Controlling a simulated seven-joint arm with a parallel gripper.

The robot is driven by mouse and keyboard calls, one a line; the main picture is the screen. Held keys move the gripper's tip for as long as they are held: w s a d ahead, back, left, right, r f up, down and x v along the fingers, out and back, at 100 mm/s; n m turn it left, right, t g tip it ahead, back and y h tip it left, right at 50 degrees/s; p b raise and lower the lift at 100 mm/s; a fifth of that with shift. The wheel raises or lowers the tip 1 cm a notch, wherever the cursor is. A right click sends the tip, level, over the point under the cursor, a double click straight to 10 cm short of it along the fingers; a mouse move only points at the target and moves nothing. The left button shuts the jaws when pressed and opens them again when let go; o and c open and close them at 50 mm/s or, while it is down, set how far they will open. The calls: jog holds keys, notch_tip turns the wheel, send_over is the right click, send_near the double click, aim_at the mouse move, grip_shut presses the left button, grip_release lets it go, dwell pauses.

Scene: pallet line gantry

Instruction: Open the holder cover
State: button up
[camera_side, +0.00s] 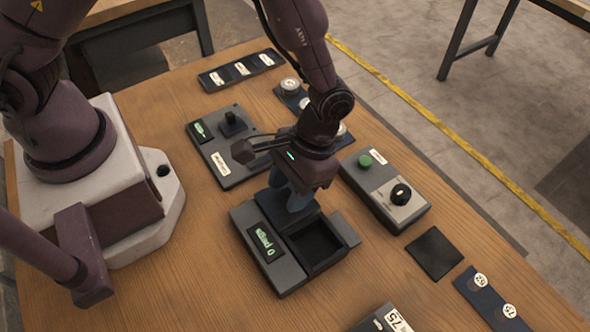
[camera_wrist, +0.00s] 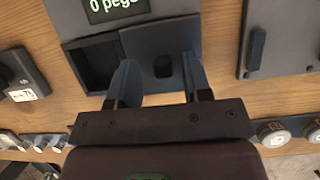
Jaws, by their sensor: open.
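The grey holder (camera_side: 270,272) sits on the wooden table, with a lit display (camera_side: 265,242) that starts with "0". It also shows at the top of the wrist view, where the display reads "0 pege" before the edge cuts it off. Its square pocket (camera_side: 313,243) is uncovered and looks empty. The dark cover (camera_wrist: 160,36) lies beside the pocket (camera_wrist: 92,68) and carries a small dark knob (camera_wrist: 163,66). My gripper (camera_wrist: 160,72) is open, with one blue finger on each side of the knob and gaps between. In the side view my gripper (camera_side: 288,198) partly hides the cover.
A box with a green button and black dial (camera_side: 400,192) stands close at the right. A panel with a black switch (camera_side: 232,124) is behind. A dark square pad (camera_side: 434,253) and a strip with round discs (camera_side: 490,300) lie right.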

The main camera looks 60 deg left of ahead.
jog(key=v, duration=1.3)
jog(key=shift+f, duration=0.1)
jog(key=s+a+r+t, duration=0.5)
jog(key=a+r, duration=0.4)
jog(key=s+a+r+t, duration=0.5)
jog(key=s+a+r, duration=0.1)
jog(key=a+r, duration=0.2)
jog(key=shift+s+a+r, duration=0.2)
jog(key=shift+a+r, duration=0.2)
jog(key=shift+r, duration=0.05)
